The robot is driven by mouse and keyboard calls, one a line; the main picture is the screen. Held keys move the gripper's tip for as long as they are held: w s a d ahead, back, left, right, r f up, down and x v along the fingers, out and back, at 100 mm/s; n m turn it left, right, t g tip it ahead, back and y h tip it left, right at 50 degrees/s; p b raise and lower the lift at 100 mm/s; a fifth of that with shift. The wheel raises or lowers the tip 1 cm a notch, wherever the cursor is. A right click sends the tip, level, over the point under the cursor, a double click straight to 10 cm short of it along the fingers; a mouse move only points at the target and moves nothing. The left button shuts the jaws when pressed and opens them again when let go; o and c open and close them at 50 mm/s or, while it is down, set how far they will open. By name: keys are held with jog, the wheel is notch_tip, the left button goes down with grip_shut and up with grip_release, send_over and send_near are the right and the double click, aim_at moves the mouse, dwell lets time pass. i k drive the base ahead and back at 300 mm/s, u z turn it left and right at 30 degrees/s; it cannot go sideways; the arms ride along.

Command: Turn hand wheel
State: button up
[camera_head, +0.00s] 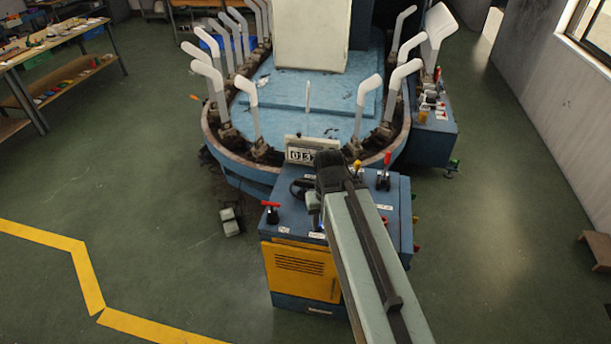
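The hand wheel (297,189) is a dark wheel on top of the blue control cabinet (285,220), just below the counter plate with digits (300,155). Only its left part shows; my arm covers the right part. My gripper (314,204) is at the far end of my arm, over the cabinet top and at the right side of the wheel. Its fingers are small and mostly hidden by the wrist, so I cannot tell whether they are open or touch the wheel.
Behind is the oval machine with several white foot forms (252,98).

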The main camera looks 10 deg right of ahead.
aim_at(306, 183)
jog(key=i, duration=0.9)
